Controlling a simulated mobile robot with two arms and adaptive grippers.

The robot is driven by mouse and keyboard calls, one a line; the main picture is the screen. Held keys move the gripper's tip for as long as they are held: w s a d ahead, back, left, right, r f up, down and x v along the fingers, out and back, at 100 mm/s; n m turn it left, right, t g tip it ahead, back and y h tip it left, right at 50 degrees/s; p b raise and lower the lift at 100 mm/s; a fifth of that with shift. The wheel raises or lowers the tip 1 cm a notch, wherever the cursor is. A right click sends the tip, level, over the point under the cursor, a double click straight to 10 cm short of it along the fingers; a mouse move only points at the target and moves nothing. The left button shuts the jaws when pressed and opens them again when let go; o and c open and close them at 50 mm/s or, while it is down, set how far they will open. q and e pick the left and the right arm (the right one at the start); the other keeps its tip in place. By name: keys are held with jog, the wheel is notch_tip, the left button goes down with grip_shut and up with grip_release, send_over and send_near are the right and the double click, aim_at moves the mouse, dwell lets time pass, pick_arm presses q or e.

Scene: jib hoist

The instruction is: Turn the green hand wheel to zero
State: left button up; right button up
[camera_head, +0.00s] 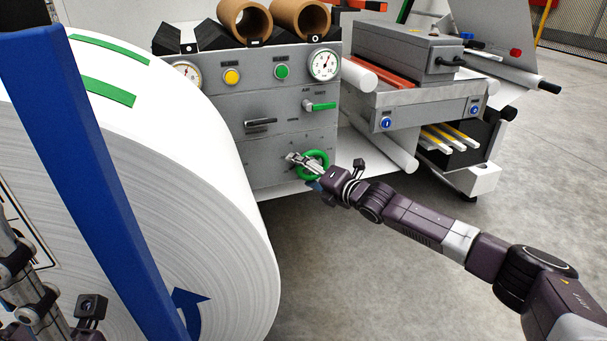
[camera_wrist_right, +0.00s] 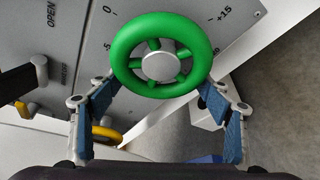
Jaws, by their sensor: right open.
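The green hand wheel (camera_head: 326,161) is low on the right side of the grey control panel. In the right wrist view the wheel (camera_wrist_right: 123,58) fills the upper middle, with a grey hub and several spokes. Scale marks "-5", "0" and "+15" show on the panel around it; I cannot make out a pointer. My right gripper (camera_head: 299,160) is at the wheel, partly covering it in the head view. It is open, its blue-padded fingers on either side of the wheel's lower part. Contact with the rim is not clear. My left gripper (camera_head: 38,295) is partly in view at the lower left; its jaws are unclear.
A large white roll (camera_head: 215,230) and a blue bar (camera_head: 85,150) fill the left. On the panel are a black handle (camera_head: 260,125), a green handle (camera_head: 320,106), a yellow button (camera_head: 232,76) and gauges. A white roller (camera_head: 385,148) stands right of the wheel. Floor at lower right is clear.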

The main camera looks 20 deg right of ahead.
jog(key=c, duration=0.9)
jog(key=shift+c, duration=0.2)
jog(key=shift+r+m, duration=0.15)
jog(key=shift+m, duration=0.15)
